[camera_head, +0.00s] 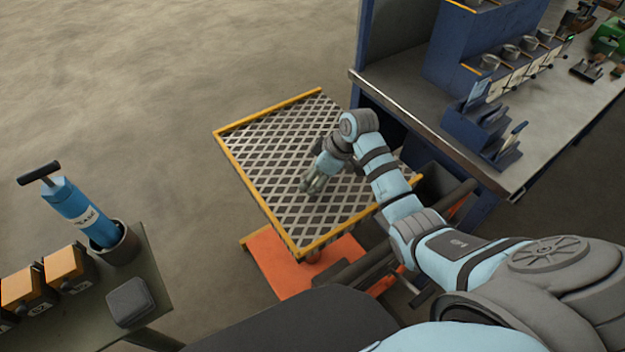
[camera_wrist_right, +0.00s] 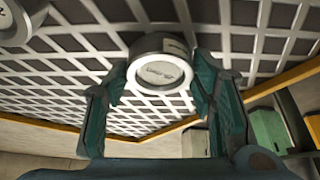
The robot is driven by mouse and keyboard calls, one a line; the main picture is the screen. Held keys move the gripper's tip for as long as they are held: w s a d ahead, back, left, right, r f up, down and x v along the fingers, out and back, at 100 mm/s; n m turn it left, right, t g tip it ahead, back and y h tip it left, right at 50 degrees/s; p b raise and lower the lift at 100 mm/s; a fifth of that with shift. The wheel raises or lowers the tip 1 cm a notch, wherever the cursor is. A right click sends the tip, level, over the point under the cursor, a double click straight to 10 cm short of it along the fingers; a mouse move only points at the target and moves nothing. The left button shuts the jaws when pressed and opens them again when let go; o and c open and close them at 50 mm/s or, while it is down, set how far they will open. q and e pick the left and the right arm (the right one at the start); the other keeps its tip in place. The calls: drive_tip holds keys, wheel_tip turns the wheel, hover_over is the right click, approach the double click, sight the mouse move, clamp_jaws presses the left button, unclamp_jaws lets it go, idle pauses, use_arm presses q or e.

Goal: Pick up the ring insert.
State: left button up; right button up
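The ring insert (camera_wrist_right: 160,72) is a short grey-white cylinder with a marked pale face, over the lattice-topped table (camera_wrist_right: 70,70) in the right wrist view. My right gripper (camera_wrist_right: 160,88) has one teal finger on each side of it, close to its edges. I cannot tell whether the fingers press on it or whether it still rests on the lattice. In the head view my right gripper (camera_head: 314,184) points down over the middle of the lattice table (camera_head: 250,135), and the insert is not clear there. My left gripper is not in view.
A second round grey thing (camera_wrist_right: 18,20) is cut off at the upper left of the wrist view. A blue workbench (camera_head: 420,95) stands behind right. A side table with a blue pump (camera_head: 78,208) and orange boxes (camera_head: 68,268) is at left. The lattice's left part is clear.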

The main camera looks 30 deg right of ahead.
drive_tip(key=c, duration=0.8)
drive_tip(key=shift+r, duration=0.2)
